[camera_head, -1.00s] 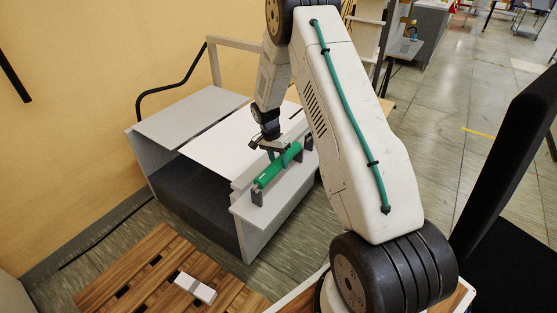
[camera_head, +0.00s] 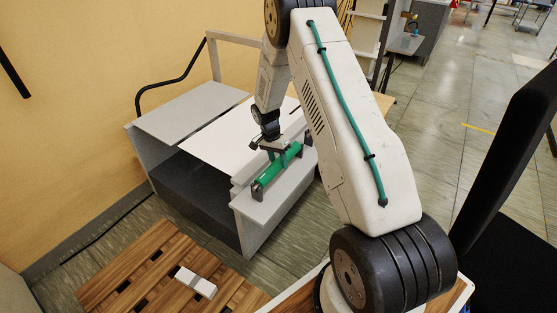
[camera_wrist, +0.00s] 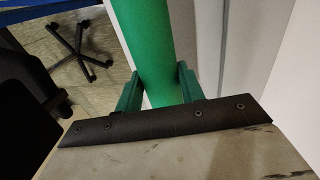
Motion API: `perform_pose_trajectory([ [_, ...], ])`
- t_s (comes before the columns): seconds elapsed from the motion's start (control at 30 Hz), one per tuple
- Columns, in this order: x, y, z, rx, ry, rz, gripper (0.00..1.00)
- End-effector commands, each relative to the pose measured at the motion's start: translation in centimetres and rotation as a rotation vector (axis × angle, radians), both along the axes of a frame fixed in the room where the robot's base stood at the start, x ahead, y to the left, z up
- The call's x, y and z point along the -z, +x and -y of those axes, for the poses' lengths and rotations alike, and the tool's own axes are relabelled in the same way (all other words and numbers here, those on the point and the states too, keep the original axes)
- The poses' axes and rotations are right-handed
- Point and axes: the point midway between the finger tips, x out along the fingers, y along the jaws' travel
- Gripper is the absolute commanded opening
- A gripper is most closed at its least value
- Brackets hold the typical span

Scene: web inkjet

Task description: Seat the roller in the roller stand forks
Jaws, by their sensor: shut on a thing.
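The green roller (camera_head: 279,166) lies lengthwise above the grey ledge at the front of the machine. My gripper (camera_head: 278,156) is shut on it near its middle, from above. In the wrist view the roller (camera_wrist: 146,45) runs between the two green fingers of my gripper (camera_wrist: 160,88). The roller stand has a dark near fork (camera_head: 257,192) and a dark far fork (camera_head: 308,139). The roller's ends are close to these forks. I cannot tell whether the ends rest in them.
The white machine top (camera_head: 232,138) lies left of the roller, with a grey panel (camera_head: 193,109) beyond. A wooden pallet (camera_head: 150,272) with a small white block (camera_head: 196,282) is on the floor at front left. A black chair base (camera_wrist: 78,50) shows in the wrist view.

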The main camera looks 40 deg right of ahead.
Motion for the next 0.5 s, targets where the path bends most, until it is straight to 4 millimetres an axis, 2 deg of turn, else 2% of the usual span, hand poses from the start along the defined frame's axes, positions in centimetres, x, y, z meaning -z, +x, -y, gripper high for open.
perform_pose_trajectory([
  [0.3, 0.70, 0.02, 0.01, 0.000, -0.001, 0.000, 0.00],
  [0.33, 0.71, 0.03, 0.02, 0.000, -0.001, 0.001, 0.41],
  [0.4, 0.68, 0.04, 0.02, 0.000, -0.001, 0.001, 0.60],
  [0.43, 0.69, 0.03, 0.02, 0.000, -0.001, 0.001, 0.64],
  [0.5, 0.70, 0.02, 0.01, 0.000, -0.001, 0.000, 0.64],
])
